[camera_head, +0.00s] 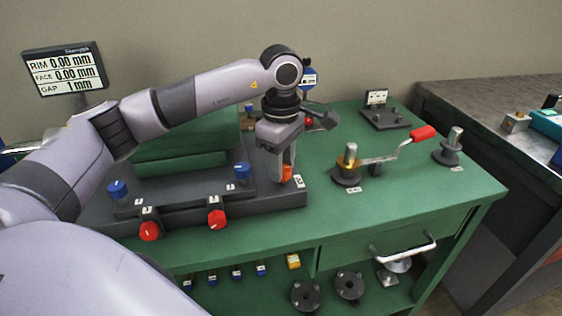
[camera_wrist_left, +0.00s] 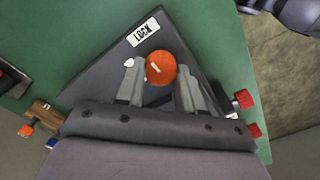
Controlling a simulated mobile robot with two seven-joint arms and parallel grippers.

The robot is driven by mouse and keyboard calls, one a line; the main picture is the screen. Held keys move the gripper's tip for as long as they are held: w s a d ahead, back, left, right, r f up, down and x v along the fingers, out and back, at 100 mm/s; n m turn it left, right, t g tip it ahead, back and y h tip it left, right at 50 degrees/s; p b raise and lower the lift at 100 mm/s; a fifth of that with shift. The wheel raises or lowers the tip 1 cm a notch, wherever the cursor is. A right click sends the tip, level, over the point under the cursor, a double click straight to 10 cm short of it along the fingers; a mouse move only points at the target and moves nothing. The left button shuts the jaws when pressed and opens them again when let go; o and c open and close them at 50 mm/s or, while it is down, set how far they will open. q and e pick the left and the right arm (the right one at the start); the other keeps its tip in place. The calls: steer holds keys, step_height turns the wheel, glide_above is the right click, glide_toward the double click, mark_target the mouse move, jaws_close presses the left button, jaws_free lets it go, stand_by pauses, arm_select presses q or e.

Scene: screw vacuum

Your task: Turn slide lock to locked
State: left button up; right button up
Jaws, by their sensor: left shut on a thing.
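The slide lock's orange knob (camera_wrist_left: 161,68) shows in the left wrist view, on a dark plate below a white label (camera_wrist_left: 142,32) reading "LOCK". The knob has a pale mark on its top. In the head view the orange knob (camera_head: 286,173) is partly hidden behind my left gripper (camera_head: 284,170), at the right end of the dark base (camera_head: 240,203). My left gripper points down and its fingers stand on both sides of the knob, shut on it. The fingers also show in the left wrist view (camera_wrist_left: 158,80). My right gripper is not in view.
A crank with a red handle (camera_head: 422,133) stands right on the green table (camera_head: 440,195). A display (camera_head: 65,72) stands at the back left. The table's front right is clear.

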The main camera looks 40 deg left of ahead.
arm_select(q)
steer(key=o, duration=1)
steer(key=shift+o, duration=0.2)
steer(key=shift+r, duration=3.65)
steer(key=shift+f, duration=0.1)
